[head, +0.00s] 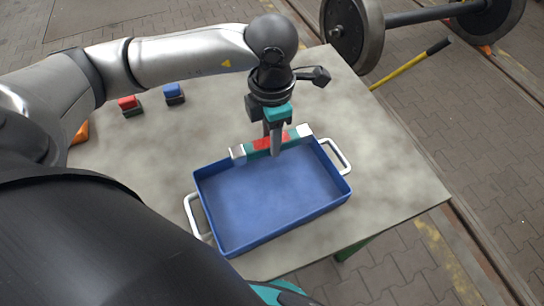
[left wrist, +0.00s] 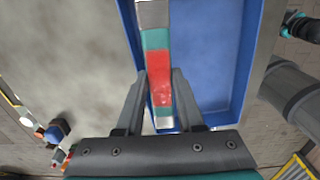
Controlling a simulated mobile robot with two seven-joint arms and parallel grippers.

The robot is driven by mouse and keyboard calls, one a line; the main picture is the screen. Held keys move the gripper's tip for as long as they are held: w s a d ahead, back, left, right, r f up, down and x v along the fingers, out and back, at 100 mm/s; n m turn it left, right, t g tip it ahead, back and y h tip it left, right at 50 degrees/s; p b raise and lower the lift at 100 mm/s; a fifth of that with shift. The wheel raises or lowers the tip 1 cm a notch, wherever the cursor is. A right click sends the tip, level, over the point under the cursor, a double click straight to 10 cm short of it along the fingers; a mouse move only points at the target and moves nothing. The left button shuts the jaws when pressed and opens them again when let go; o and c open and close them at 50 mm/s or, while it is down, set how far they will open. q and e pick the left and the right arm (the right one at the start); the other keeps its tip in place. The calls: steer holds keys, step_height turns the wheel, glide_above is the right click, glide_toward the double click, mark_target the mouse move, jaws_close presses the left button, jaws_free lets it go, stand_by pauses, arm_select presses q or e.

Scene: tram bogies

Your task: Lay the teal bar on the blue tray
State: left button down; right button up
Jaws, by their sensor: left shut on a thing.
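The teal bar (head: 257,144) has a red middle and pale grey and white ends. My left gripper (head: 272,147) is shut on it near its red middle, pointing down. The bar also shows between the fingers in the left wrist view (left wrist: 155,40). The blue tray (head: 265,205) stands on the table, empty, with a white handle at each short side. In the head view the bar lies across the tray's far long wall, roughly in line with it. I cannot tell whether it touches the tray.
The tray stands on a mottled grey table (head: 390,185). A red block (head: 127,102) and a blue block (head: 173,90), each with a dark base, are at the back left. An orange thing (head: 80,132) is partly hidden by my arm. A wheelset (head: 355,32) stands beyond the table.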

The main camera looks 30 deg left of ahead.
mark_target(272, 166)
arm_select(q)
step_height(272, 166, down, 3)
steer(key=shift+r, duration=0.1)
steer(key=shift+f+b, duration=0.4)
steer(key=shift+f, duration=1.7)
arm_select(e)
steer(key=shift+w+f, duration=0.45)
steer(key=shift+w, duration=0.05)
arm_select(q)
steer(key=shift+f, duration=0.15)
steer(key=c, duration=0.8)
jaws_free()
arm_select(e)
steer(key=shift+f, duration=0.15)
arm_select(q)
step_height(272, 166, up, 12)
steer(key=shift+r+p, duration=0.2)
steer(key=shift+p, duration=0.65)
arm_select(e)
steer(key=shift+s+r, duration=0.1)
steer(key=shift+r, duration=0.85)
